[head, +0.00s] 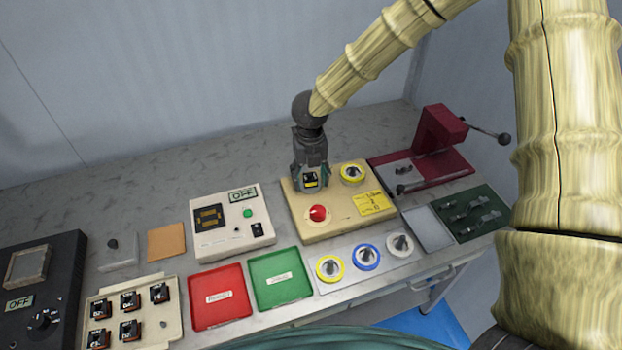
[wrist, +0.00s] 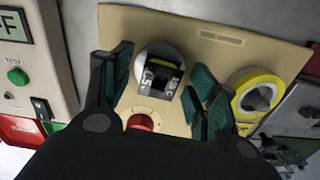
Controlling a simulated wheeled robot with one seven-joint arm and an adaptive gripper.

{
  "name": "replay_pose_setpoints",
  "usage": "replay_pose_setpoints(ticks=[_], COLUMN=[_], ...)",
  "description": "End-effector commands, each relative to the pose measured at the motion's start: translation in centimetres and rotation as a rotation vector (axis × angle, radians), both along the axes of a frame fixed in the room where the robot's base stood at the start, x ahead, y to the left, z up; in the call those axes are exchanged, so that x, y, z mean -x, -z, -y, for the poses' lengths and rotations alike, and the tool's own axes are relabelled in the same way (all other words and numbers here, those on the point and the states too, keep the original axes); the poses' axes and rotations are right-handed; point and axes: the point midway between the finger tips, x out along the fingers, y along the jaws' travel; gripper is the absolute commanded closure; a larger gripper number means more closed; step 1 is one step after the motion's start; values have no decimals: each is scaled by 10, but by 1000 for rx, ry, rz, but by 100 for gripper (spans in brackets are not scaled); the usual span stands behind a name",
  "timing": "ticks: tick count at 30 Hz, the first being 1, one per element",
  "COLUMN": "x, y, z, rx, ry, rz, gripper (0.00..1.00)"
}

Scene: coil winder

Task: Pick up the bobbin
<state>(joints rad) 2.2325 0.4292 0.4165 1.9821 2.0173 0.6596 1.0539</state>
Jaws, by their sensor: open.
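The bobbin (wrist: 157,80) is a small black block with white lettering and a yellow band. In the wrist view it sits at a round white mount on the tan winder base (wrist: 215,62). In the head view it shows as a black and yellow piece (head: 310,180) at the back left of the tan base (head: 325,226). My gripper (wrist: 160,92) is open, with one teal-padded finger on each side of the bobbin. In the head view my gripper (head: 310,184) points down over it and hides part of it. I cannot tell whether the fingers touch it.
A red button (head: 318,213) is close in front, and a yellow-ringed spool (head: 352,172) is to the right. A white box with an OFF display (head: 232,222) stands left. A maroon press (head: 437,135) stands right. Red (head: 220,297) and green (head: 280,279) trays lie in front.

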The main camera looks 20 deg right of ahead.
Motion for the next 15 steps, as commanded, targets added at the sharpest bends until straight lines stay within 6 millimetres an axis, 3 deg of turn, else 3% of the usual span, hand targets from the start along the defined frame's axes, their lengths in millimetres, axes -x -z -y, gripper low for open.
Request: replay_pose_setpoints(ticks=[3, 11, 15], x=[0, 0, 0], y=[0, 0, 0], z=[0, 0, 0], rx=[0, 0, 0], ry=[0, 1, 1], rz=[0, 0, 0], gripper=[43, 90, 94])
